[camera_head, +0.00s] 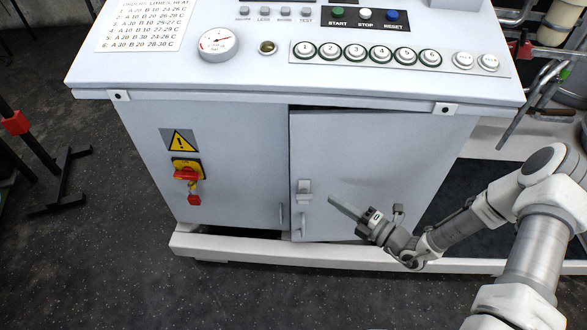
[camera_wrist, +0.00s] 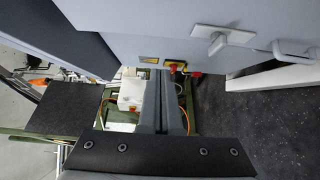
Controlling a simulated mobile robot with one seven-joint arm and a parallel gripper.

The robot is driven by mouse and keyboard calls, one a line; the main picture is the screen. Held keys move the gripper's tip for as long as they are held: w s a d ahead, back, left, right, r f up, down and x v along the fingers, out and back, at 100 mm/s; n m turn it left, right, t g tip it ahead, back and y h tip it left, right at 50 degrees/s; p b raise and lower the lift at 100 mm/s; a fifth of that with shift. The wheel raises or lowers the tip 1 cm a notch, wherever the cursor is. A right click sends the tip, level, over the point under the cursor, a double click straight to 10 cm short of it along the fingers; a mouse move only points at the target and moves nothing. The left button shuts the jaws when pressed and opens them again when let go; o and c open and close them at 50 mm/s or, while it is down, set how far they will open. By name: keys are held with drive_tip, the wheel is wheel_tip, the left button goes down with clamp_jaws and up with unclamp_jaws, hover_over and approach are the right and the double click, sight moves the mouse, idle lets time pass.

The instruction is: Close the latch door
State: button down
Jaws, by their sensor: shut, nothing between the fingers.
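The latch door (camera_head: 365,170) is the right-hand grey panel on the cabinet front. A dark gap along its top left edge suggests it stands slightly ajar. Its latch (camera_head: 304,188) is a small light block near the left edge, with a thin handle (camera_head: 302,222) below. My gripper (camera_head: 333,200) is shut and empty, pointing left in front of the door, just right of the latch. In the wrist view the shut fingers (camera_wrist: 163,90) point away from the camera, and the latch (camera_wrist: 218,41) shows at upper right. I cannot tell whether the fingers touch the door.
The cabinet top (camera_head: 250,75) carries a gauge and several buttons and overhangs the door. A red and yellow switch (camera_head: 186,172) sits on the left panel. A white base rail (camera_head: 330,255) runs below. The dark floor in front is clear.

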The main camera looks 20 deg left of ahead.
drive_tip(key=b, duration=0.2)
approach(299, 164)
drive_tip(key=s+a, duration=0.2)
drive_tip(key=a, duration=0.2)
drive_tip(key=w, duration=0.1)
drive_tip(key=w+a, duration=0.1)
drive_tip(key=w, duration=0.1)
drive_tip(key=shift+w+f+b, duration=0.15)
drive_tip(key=shift+f+b, duration=0.05)
drive_tip(key=shift+b, duration=0.2)
drive_tip(key=shift+w+a+r, duration=0.1)
drive_tip(key=shift+w+a, duration=0.05)
drive_tip(key=shift+w, duration=0.35)
